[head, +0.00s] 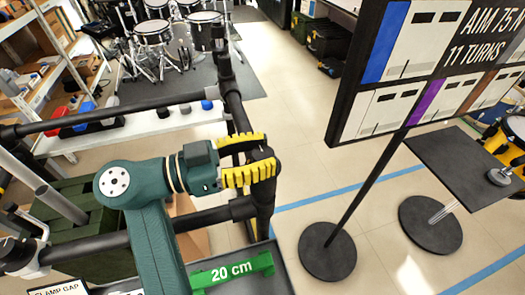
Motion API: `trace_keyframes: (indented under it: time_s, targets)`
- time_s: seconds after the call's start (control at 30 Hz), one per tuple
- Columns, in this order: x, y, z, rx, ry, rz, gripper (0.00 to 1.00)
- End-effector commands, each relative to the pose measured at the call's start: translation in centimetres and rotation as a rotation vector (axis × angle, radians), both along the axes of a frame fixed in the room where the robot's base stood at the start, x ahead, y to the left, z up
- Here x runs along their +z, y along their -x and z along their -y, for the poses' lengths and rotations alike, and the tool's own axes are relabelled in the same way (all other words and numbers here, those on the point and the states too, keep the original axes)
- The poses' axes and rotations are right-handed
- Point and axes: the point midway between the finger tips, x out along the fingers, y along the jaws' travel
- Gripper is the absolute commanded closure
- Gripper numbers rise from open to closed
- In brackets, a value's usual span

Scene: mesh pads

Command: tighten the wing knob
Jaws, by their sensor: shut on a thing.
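My gripper (245,159), with yellow ribbed fingers on a teal arm, is beside a vertical black post (234,105) of a tube rack. Its fingers are closed on a small dark part at the clamp on this post, which I take for the wing knob. The knob is almost wholly hidden between the fingers, so its angle and wings cannot be made out.
Black horizontal tubes (110,113) run left from the post. A round-based stand (327,252) and a small dark table (465,165) stand right. Drums (152,32) are behind. Floor between is clear.

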Motion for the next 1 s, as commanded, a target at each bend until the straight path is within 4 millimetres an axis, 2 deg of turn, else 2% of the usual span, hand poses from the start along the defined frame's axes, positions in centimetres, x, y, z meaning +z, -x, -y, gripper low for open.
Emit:
trace_keyframes:
  time_s: [0.3, 0.33, 0.47, 0.8, 0.87, 1.0]
  targets:
    - [-0.1, 0.0, 0.1, -0.002, -0.001, -0.001, 0.95]
    - [-0.1, 0.0, 0.1, -0.002, -0.001, -0.001, 0.55]
    - [-0.1, 0.0, 0.0, -0.001, -0.001, -0.001, 0.30]
    - [0.0, 0.1, -0.3, 0.000, -0.001, -0.001, 0.29]
    - [0.0, 0.2, -1.0, 0.002, 0.000, -0.001, 0.29]
    - [0.0, 1.1, -3.9, 0.005, 0.000, -0.002, 0.29]
